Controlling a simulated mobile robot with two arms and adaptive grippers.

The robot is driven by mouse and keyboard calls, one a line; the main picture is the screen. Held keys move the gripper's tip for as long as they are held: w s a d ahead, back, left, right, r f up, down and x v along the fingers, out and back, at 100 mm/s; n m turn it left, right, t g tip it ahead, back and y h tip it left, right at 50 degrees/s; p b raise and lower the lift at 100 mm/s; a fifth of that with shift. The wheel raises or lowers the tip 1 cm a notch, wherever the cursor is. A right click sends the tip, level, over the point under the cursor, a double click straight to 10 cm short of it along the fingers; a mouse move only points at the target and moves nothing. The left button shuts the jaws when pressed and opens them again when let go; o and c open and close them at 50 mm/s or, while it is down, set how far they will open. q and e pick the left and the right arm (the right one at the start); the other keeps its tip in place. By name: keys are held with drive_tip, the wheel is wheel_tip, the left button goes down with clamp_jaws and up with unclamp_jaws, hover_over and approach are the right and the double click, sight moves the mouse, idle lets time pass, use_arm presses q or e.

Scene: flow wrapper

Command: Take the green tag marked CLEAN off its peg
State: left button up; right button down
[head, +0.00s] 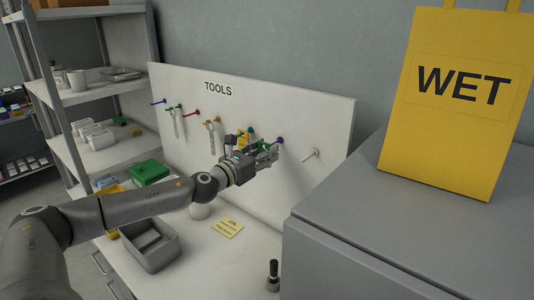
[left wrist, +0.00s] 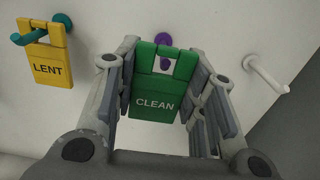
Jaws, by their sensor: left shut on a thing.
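The green tag marked CLEAN (left wrist: 155,103) is upright between the fingers of my left gripper (head: 266,155) in the left wrist view. The gripper is shut on the tag's sides, close to the TOOLS board (head: 225,110). A purple peg (left wrist: 164,63) shows above the tag's top bar and inside its handle opening, so the bar appears to cross the peg. Whether the tag rests on the peg, I cannot tell. In the head view the purple peg (head: 280,139) is just beyond the fingers, and they largely hide the tag. My right gripper is not in view.
A yellow LENT tag (left wrist: 46,66) hangs on a teal peg (left wrist: 30,35) to the left. An empty white peg (left wrist: 267,74) sticks out at the right. A grey cabinet (head: 400,245) bearing a yellow WET sign (head: 440,150) stands right of the board. A grey bin (head: 152,252) sits below.

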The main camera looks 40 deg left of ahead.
use_arm(q)
drive_tip(key=s+b, duration=0.3)
drive_tip(key=s, duration=0.2)
drive_tip(key=shift+s+a+b, duration=0.1)
drive_tip(key=shift+b, duration=0.2)
idle(0.6)
